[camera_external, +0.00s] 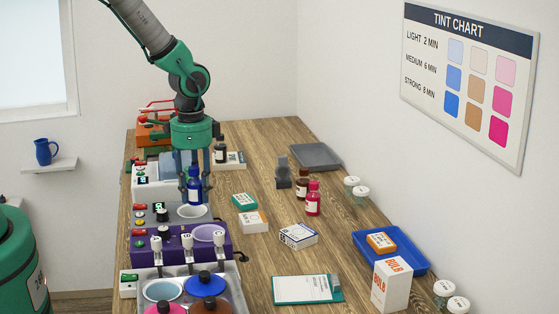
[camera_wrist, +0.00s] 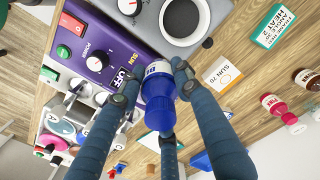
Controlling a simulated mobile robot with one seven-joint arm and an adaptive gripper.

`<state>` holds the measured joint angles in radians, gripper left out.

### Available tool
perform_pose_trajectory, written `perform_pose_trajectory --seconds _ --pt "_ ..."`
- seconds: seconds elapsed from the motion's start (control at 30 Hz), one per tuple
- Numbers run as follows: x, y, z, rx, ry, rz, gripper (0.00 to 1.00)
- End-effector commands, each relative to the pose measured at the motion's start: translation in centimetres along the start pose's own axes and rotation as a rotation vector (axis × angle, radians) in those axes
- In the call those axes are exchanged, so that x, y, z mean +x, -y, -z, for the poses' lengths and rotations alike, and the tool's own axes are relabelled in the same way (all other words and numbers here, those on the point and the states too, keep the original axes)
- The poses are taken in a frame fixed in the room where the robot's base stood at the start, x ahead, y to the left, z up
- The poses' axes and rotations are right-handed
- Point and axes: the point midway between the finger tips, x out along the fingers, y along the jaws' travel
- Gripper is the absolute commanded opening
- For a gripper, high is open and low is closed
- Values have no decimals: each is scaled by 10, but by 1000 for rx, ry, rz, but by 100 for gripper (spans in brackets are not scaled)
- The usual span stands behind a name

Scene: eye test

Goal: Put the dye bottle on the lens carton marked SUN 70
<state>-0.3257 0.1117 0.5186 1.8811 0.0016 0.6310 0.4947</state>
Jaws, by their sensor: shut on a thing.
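The dye bottle (camera_external: 194,188) is blue with a white label and a blue cap. It hangs upright in my gripper (camera_external: 195,178), above the row of machines at the table's left. In the wrist view my gripper's fingers (camera_wrist: 152,88) are shut around the bottle (camera_wrist: 158,100), and its cap faces the camera. The lens carton marked SUN 70 (camera_wrist: 222,76) is white with an orange edge and lies flat on the wood, to the right of the bottle. In the external view this carton (camera_external: 253,222) has a bare top and lies right of and nearer than the bottle.
A teal carton (camera_external: 244,201) lies just behind the SUN 70 carton, and a blue-white carton (camera_external: 298,236) lies to its right. Brown-red (camera_external: 302,184) and pink (camera_external: 313,199) bottles stand farther right. A purple machine (camera_external: 181,244) and a grey pot (camera_external: 192,212) are near the held bottle.

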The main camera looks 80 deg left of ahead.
Motion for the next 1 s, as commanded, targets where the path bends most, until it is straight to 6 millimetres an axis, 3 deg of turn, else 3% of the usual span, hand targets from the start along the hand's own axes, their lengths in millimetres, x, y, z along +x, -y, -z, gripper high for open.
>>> perform_pose_trajectory --seconds 0.3,0.77,1.0 --pt "29 0 1 0 -1 0 4" --pt "31 1 2 0 -1 1 4" --pt "33 10 20 0 -2 1 4"
